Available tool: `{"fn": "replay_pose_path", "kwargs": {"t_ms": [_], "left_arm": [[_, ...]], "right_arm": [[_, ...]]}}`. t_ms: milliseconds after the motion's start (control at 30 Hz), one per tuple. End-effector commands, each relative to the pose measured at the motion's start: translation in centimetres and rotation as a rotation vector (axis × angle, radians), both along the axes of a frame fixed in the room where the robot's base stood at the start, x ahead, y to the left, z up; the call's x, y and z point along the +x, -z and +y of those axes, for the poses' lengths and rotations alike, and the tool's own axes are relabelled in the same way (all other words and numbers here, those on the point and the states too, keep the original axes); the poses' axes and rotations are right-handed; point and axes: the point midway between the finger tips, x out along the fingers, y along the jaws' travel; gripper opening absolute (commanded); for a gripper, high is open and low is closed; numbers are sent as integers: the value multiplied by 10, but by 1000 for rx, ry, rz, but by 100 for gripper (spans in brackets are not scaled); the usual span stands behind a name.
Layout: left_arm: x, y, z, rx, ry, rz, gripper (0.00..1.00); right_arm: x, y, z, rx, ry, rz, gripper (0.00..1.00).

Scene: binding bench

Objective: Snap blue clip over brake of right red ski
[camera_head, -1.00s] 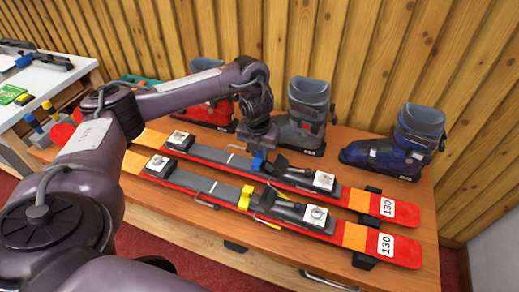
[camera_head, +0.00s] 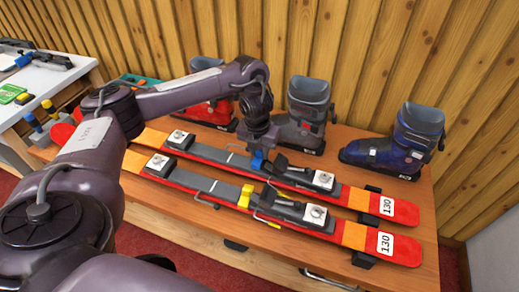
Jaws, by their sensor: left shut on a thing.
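Two red skis with orange bands lie side by side on the wooden bench. The blue clip (camera_head: 257,161) is at the middle of the far red ski (camera_head: 226,157), by the brake of its binding. My left gripper (camera_head: 262,148) reaches down over this ski from behind and is shut on the blue clip. The fingers partly hide the clip, so I cannot tell whether it is snapped over the brake. The near red ski (camera_head: 185,178) has a yellow clip (camera_head: 245,196) at its brake. My right gripper is not in view.
A red boot (camera_head: 208,112), a grey boot (camera_head: 303,125) and a blue boot (camera_head: 398,148) stand along the back of the bench (camera_head: 190,212), close behind the skis. A white table (camera_head: 40,85) with tools is at the left. The bench front is mostly clear.

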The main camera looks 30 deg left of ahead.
Motion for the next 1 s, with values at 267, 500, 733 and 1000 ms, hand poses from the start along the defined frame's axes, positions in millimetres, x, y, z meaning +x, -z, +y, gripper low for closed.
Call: {"fn": "replay_pose_path", "kwargs": {"t_ms": [267,500,733,1000], "left_arm": [[0,0,0,0,0,0,0],[0,2,0,0,0,0,0],[0,8,0,-1,0,0,0],[0,15,0,-1,0,0,0]], "right_arm": [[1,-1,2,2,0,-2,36],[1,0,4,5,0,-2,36],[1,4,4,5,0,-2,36],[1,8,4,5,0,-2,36]]}}
